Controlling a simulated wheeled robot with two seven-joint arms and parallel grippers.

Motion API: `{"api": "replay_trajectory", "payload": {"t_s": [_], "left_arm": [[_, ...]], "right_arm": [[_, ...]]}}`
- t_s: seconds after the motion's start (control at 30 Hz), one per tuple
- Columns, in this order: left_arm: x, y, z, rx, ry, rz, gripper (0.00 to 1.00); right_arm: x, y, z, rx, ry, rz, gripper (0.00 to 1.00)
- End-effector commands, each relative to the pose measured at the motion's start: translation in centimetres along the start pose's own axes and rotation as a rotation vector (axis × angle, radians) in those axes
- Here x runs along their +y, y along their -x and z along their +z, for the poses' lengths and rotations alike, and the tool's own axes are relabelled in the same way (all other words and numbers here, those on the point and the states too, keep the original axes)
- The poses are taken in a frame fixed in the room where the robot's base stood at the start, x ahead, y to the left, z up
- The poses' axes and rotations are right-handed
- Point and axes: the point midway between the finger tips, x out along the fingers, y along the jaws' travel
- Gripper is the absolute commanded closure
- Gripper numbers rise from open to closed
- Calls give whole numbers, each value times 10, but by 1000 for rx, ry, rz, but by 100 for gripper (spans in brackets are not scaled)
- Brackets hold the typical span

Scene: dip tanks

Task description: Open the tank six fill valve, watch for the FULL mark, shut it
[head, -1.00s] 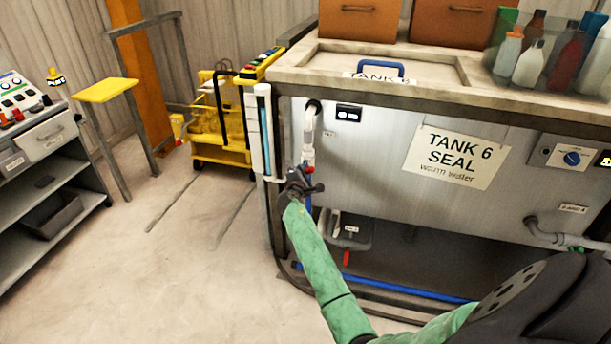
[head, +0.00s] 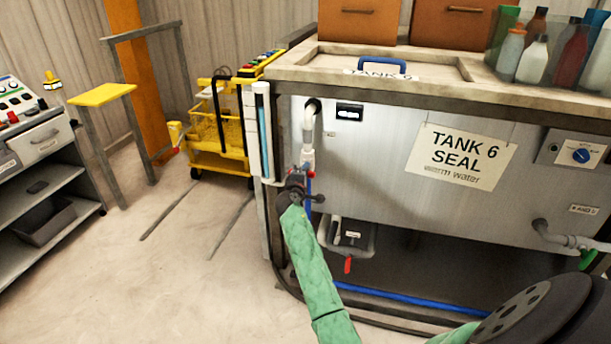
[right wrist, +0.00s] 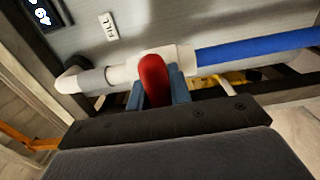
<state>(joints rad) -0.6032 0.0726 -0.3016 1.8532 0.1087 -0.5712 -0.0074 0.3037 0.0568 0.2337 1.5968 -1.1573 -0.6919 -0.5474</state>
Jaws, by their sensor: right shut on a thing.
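Tank six (head: 370,150) stands at the right with a white sign reading TANK 6 SEAL, warm water (head: 461,157). A white fill pipe (head: 308,140) runs down its left front. My right gripper (head: 298,183) is at the lower part of this pipe and hides the valve in the head view. In the right wrist view, my right gripper (right wrist: 158,95) is shut on the red valve handle (right wrist: 153,75), with a blue-grey finger on each side. The white pipe (right wrist: 125,72) continues into a blue hose (right wrist: 255,47). A clear sight tube with blue in it (head: 265,130) stands at the tank's left corner. My left gripper is not in view.
A red-handled drain valve (head: 348,264) sits below the tank. A yellow cart (head: 215,135) stands behind at left. The floor to the left (head: 150,270) is clear.

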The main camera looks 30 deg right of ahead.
Motion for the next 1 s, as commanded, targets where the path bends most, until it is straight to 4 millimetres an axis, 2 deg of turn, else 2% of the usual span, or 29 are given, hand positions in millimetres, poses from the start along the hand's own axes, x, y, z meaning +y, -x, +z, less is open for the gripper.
{"api": "replay_trajectory", "payload": {"t_s": [0.57,0.6,0.67,1.0], "left_arm": [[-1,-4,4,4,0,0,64],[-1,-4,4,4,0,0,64],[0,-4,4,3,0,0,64],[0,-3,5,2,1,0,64]], "right_arm": [[-3,0,1,-1,-24,-4,100],[-3,0,1,-2,-24,-4,72],[-3,0,1,-1,-24,-4,60],[-2,2,0,0,-23,-2,58]]}}
